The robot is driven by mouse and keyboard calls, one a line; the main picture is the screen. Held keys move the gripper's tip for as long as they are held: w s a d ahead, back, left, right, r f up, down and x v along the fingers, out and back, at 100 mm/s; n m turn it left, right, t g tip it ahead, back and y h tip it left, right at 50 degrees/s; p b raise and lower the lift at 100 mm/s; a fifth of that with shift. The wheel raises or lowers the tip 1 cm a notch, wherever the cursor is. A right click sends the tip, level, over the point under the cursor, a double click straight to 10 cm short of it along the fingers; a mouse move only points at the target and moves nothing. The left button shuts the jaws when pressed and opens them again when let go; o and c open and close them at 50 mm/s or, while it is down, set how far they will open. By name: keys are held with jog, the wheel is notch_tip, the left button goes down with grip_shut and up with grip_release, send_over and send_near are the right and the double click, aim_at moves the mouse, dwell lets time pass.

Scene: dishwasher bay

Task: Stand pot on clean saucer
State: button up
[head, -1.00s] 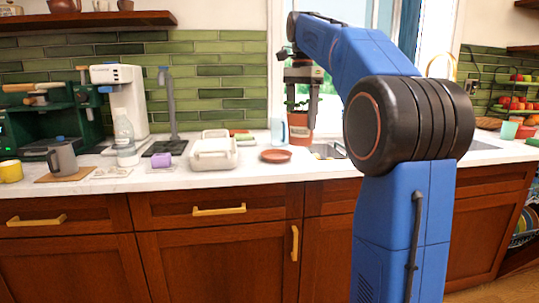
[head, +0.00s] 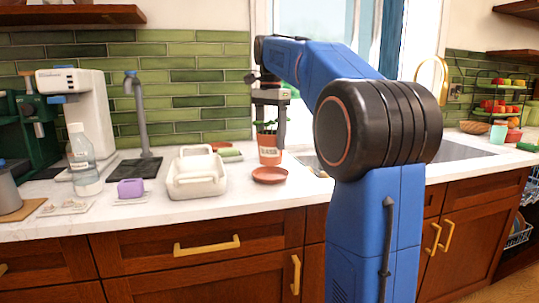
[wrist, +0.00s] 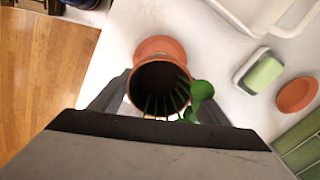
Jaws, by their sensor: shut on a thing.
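My gripper (head: 268,122) is shut on a terracotta pot (head: 269,156) with a green plant and a pale label. The pot is upright; whether its base touches the counter cannot be told. A reddish-brown saucer (head: 270,175) lies on the counter just in front of the pot in the head view. In the wrist view the pot (wrist: 155,84) sits between the fingers and hides part of this saucer (wrist: 160,47). A second saucer (wrist: 297,95) lies past the green sponge, partly visible in the head view (head: 222,146). I cannot tell which saucer is clean.
A white caddy (head: 197,178) stands left of the near saucer, with a green sponge (wrist: 264,73) in a tray behind it. A purple block (head: 130,188) and a bottle (head: 83,165) stand further left. The sink lies to the right. The counter's front strip is clear.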

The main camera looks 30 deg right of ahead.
aim_at(270, 151)
jog(key=shift+f, duration=2.35)
jog(key=o, duration=1.4)
jog(key=shift+f, duration=0.1)
jog(key=shift+c, duration=0.2)
notch_tip(270, 151, up, 12)
jog(key=shift+r, duration=0.15)
